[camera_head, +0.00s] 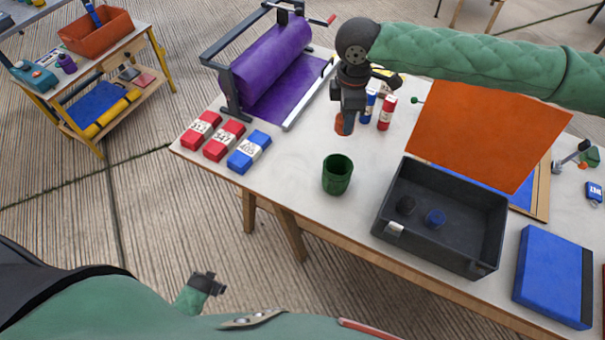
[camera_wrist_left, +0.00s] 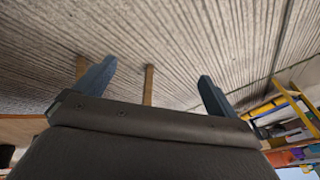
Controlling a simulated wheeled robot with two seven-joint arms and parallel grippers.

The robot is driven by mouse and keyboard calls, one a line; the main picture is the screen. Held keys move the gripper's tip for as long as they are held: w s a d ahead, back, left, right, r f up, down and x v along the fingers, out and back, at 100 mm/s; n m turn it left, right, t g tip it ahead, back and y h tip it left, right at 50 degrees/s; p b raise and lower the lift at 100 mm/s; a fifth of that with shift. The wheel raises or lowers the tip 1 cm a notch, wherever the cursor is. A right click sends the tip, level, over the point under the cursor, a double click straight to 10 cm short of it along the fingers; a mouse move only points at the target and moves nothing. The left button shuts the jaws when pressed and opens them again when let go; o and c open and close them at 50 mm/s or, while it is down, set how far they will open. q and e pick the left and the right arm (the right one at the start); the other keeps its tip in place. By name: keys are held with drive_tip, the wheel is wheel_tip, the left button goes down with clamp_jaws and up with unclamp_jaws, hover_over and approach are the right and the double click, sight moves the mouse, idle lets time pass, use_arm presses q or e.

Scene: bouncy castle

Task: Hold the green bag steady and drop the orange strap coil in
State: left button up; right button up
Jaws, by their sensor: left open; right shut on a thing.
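The green bag (camera_head: 338,176) stands upright with its mouth open on the white table, near its front edge. My right gripper (camera_head: 347,125) is above the table behind the bag, pointing down. It is shut on the orange strap coil (camera_head: 340,123), which is mostly hidden by the fingers. My left gripper (camera_head: 207,284) is low at the front left, away from the table and apart from the bag. In the left wrist view its two fingers (camera_wrist_left: 155,88) are spread with nothing between them.
Red and blue numbered packs (camera_head: 226,141) lie left of the bag. A black open bin (camera_head: 482,253) holding small round items stands to its right. A purple roll (camera_head: 272,62) on a stand, red and blue tubes (camera_head: 387,112) and an orange sheet (camera_head: 486,132) are behind.

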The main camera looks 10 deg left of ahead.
use_arm(q)
drive_tip(key=w+a+r+m+t+y, duration=0.1)
drive_tip(key=w+a+r+t, duration=0.1)
drive_tip(key=w+a+r, duration=0.55)
drive_tip(key=w+a+r+m+t+y, duration=0.1)
drive_tip(key=w+a+r+y, duration=0.1)
drive_tip(key=a+r, duration=0.95)
drive_tip(key=w+d+r+m+t+h, duration=0.1)
drive_tip(key=w+d+r+m+t, duration=0.25)
drive_tip(key=w+r, duration=0.5)
drive_tip(key=w+d+r+m+t+h, duration=0.15)
drive_tip(key=w+r+m+t, duration=0.35)
drive_tip(key=r, duration=0.6)
drive_tip(key=w+d+r+m+t+h, duration=0.1)
drive_tip(key=w+d+r+m+h, duration=0.25)
drive_tip(key=d+r+m, duration=0.35)
drive_tip(key=w+d+r+m+h, duration=0.35)
drive_tip(key=d+m+h, duration=0.2)
drive_tip(key=d, duration=0.35)
drive_tip(key=m+g+h, duration=0.5)
drive_tip(key=m+g, duration=0.4)
drive_tip(key=m, duration=1.3)
approach(346, 173)
drive_tip(key=x, duration=0.6)
drive_tip(key=shift+d, duration=0.15)
